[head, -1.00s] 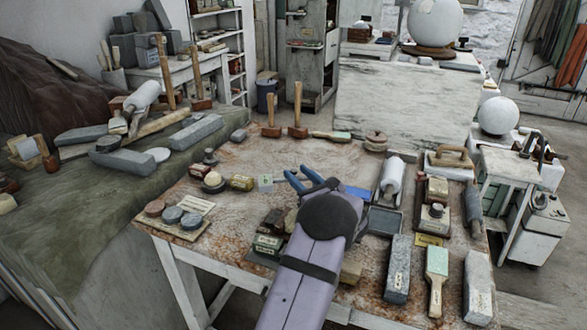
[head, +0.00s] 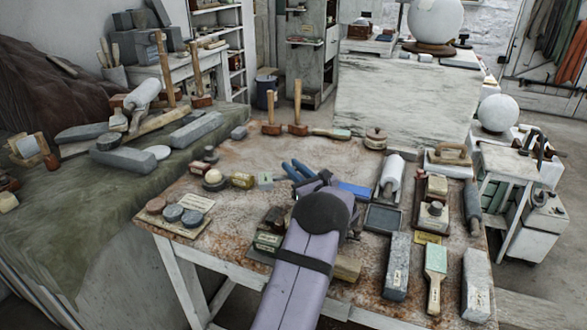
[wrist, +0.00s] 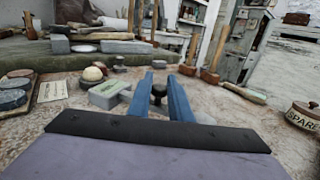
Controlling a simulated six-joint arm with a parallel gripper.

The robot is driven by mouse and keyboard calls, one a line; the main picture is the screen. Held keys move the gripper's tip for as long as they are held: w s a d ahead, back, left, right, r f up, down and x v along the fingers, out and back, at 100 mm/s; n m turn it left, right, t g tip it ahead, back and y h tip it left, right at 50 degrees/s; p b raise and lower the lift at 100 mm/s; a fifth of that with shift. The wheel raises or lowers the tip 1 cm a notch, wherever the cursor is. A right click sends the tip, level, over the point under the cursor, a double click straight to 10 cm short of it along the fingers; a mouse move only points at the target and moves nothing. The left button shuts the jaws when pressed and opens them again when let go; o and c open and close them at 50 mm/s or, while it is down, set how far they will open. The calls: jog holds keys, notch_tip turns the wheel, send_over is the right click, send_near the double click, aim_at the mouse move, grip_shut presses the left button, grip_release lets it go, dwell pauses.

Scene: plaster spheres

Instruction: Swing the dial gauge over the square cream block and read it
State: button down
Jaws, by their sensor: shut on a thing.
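My gripper (head: 293,166) is over the middle of the stone-topped bench, its blue fingers pointing to the back left. In the wrist view the fingers (wrist: 160,80) are closed on a small black knob (wrist: 158,93). What the knob belongs to is hidden below, and no dial face shows, so I cannot tell if it is the dial gauge. A small pale square block (head: 265,180) sits just left of the fingertips; a pale block also shows left of the fingers in the wrist view (wrist: 109,93). I cannot be sure that it is the cream block.
A board with round discs (head: 173,212) lies at the front left. Mallets (head: 298,128) stand at the back. Trays, brushes and stone bars (head: 397,268) crowd the right. Bare bench shows behind the fingers.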

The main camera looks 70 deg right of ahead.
jog(key=shift+s, duration=0.1)
jog(key=shift+s+a+f+n+t+y+b, duration=0.1)
jog(key=shift+s+a+n+t+y+b, duration=0.4)
jog(key=shift+n+y, duration=0.55)
jog(key=shift+s+a+r+n+t+y+b, duration=0.2)
jog(key=shift+n+t+y+b, duration=0.45)
jog(key=shift+y, duration=0.75)
jog(key=shift+s+a+f+n+t+y+b, duration=0.2)
jog(key=shift+s+a+n+t+y+b, duration=0.2)
jog(key=shift+n+y, duration=0.7)
jog(key=shift+s+a+y, duration=0.15)
jog(key=shift+a+y, duration=0.05)
jog(key=shift+y, duration=0.55)
jog(key=c, duration=1.6)
grip_release()
jog(key=shift+c, duration=0.2)
jog(key=s+b, duration=0.1)
jog(key=s, duration=0.6)
jog(key=shift+s+a+b, duration=0.15)
jog(key=shift+a+b, duration=0.2)
jog(key=shift+a, duration=0.1)
